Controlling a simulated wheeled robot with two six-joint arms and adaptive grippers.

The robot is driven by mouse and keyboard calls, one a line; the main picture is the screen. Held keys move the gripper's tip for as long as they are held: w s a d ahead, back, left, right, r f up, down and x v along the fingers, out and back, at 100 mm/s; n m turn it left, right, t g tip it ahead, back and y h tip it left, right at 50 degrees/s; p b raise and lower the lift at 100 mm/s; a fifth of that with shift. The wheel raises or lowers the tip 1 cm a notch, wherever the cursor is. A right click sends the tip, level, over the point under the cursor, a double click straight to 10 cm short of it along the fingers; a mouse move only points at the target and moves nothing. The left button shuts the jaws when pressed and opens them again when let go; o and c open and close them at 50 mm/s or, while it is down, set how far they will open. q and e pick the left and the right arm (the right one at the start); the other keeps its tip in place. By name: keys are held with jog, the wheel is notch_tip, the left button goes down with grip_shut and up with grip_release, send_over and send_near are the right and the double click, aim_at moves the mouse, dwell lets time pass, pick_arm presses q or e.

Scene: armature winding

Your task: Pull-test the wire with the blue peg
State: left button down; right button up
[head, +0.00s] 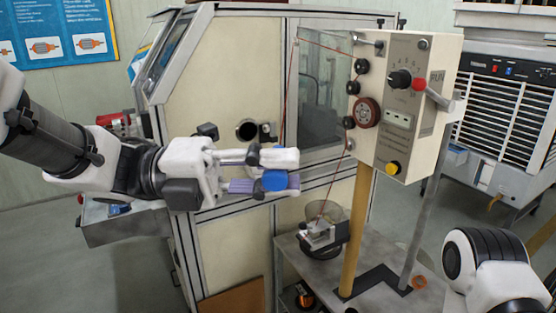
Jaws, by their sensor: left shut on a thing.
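The blue peg (274,181) shows its round end between the fingers of my left gripper (272,170). The gripper is shut on it, in the air left of the tension unit, and hides part of the peg. The reddish wire (288,90) comes down from a thin arm at upper left of the unit to the top of the gripper. I cannot tell whether it touches or wraps the peg. The wire also runs over the unit's black rollers and down to a small fixture (318,236). My right arm shows at bottom right; its gripper is out of view.
The cream tension unit (405,105) has knobs and a lever and stands on a yellow post (356,230). A machine cabinet (235,240) stands behind my left gripper. A grey bench (375,262) holds the post base and the fixture. A louvred machine (505,110) is at right.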

pick_arm(q)
jog(key=shift+s+f, duration=0.15)
jog(key=shift+s, duration=0.55)
jog(key=shift+s+p, duration=0.3)
jog(key=s+f+p, duration=0.1)
jog(key=s+p, duration=0.3)
jog(key=s, duration=0.3)
jog(key=shift+s+f+p, duration=0.3)
jog(key=shift+f+p, duration=0.05)
jog(key=shift+w+r, duration=0.35)
jog(key=shift+w, duration=1.3)
jog(key=shift+w+r, duration=0.35)
jog(key=shift+w, duration=1.3)
jog(key=shift+w+r, duration=0.35)
jog(key=shift+w, duration=1.3)
jog(key=shift+s, duration=0.1)
